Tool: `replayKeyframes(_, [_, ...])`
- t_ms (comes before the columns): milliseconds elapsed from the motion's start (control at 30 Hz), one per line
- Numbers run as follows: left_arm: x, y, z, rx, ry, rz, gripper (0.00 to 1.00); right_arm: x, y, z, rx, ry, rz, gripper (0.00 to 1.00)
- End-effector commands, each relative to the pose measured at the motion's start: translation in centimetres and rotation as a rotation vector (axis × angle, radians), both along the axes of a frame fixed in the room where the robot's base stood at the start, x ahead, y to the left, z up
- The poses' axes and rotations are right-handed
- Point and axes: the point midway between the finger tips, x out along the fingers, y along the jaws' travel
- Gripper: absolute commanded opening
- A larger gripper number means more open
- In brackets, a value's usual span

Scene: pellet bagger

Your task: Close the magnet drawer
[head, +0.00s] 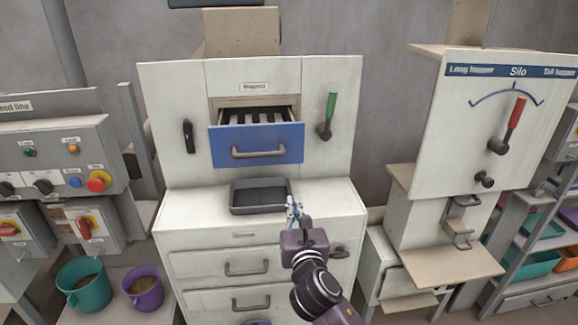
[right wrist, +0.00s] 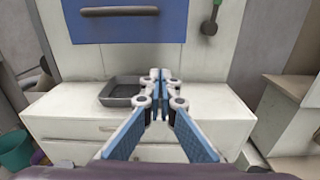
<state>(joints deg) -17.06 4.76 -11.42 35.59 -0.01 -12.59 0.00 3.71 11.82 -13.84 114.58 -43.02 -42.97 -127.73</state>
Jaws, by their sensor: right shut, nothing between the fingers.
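The magnet drawer (head: 256,146) has a blue front with a grey bar handle (head: 258,153) and stands pulled out of the white cabinet, under a label reading "Magnets". Dark bars (head: 255,117) show inside it. Its blue front (right wrist: 160,20) also shows at the top of the right wrist view. My right gripper (head: 293,203) is shut and empty, below the drawer and by the right side of the dark tray. Its fingertips (right wrist: 159,76) meet in the right wrist view, apart from the drawer front. My left gripper is not in view.
A dark grey tray (head: 238,209) lies on the white counter (head: 330,198) below the drawer. A green-handled lever (head: 328,115) is right of the drawer and a black handle (head: 188,136) left. A silo panel (head: 515,125) stands at right, buckets (head: 84,287) at lower left.

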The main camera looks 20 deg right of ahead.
Motion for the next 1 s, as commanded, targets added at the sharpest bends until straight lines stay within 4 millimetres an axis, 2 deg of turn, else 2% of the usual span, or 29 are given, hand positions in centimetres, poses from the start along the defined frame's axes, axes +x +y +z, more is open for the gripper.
replayKeyframes(33, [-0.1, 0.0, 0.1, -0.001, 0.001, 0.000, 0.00, -0.2, -0.1, 1.3, -0.031, -0.012, -0.005, 0.00])
replayKeyframes(100, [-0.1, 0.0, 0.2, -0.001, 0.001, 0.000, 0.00, -0.1, -0.2, 2.0, -0.056, -0.018, -0.009, 0.00])
replayKeyframes(267, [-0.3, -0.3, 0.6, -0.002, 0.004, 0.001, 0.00, 1.2, -0.7, 2.3, -0.062, -0.020, -0.011, 0.00])
replayKeyframes(700, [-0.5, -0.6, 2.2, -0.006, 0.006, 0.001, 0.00, 8.6, -2.7, 2.2, -0.057, -0.018, -0.010, 0.00])
replayKeyframes(1000, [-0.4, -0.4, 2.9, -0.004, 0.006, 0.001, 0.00, 12.2, -3.8, 2.1, -0.057, -0.019, -0.009, 0.00])
